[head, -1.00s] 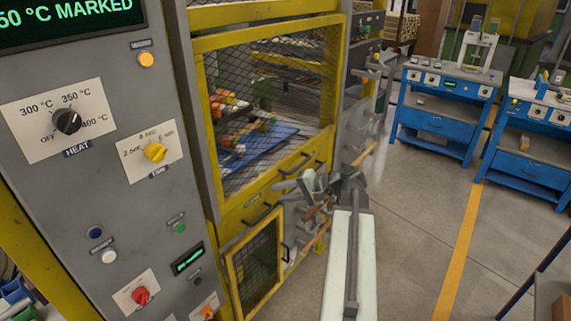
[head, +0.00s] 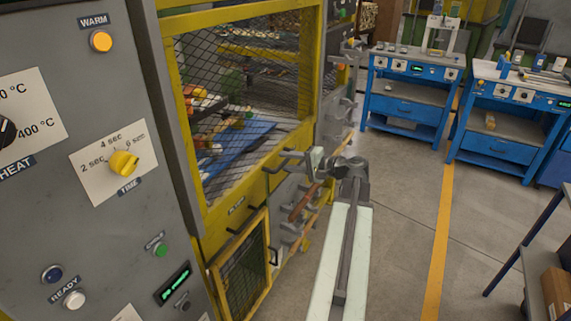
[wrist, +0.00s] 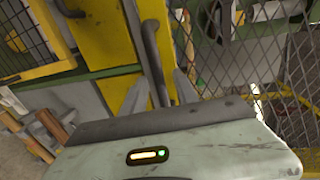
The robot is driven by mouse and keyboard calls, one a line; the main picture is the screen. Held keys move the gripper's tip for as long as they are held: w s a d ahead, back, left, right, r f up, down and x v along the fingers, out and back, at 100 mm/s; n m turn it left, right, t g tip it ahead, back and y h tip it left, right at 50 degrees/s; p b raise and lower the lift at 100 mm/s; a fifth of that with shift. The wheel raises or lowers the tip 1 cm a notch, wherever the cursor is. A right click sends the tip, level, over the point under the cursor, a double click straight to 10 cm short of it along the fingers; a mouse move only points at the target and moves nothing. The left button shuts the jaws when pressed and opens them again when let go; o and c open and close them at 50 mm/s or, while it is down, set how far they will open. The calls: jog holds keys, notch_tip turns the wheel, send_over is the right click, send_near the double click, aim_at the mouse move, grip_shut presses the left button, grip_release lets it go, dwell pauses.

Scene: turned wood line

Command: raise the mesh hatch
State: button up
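The large mesh hatch (head: 285,82) is a dark wire panel in a yellow frame, and its mesh covers the machine's opening in the head view. Its mesh also shows in the wrist view (wrist: 237,62). A dark bar handle (head: 284,160) sticks out near the hatch's lower edge. My gripper (head: 318,163) is just right of this handle in the head view. In the wrist view, the two grey fingers of my gripper (wrist: 160,90) stand apart, with a dark bar (wrist: 150,55) between them. I cannot tell whether they touch it.
A smaller yellow-framed mesh door (head: 243,268) sits below. The grey control panel (head: 75,200) with knobs stands close at left. Several bars and handles project from the machine beside my gripper. Blue benches (head: 405,105) stand back right.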

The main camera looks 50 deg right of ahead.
jog(key=shift+w+a+f, duration=0.1)
jog(key=shift+w+a, duration=0.05)
jog(key=shift+w, duration=0.4)
grip_shut()
dwell(1.0)
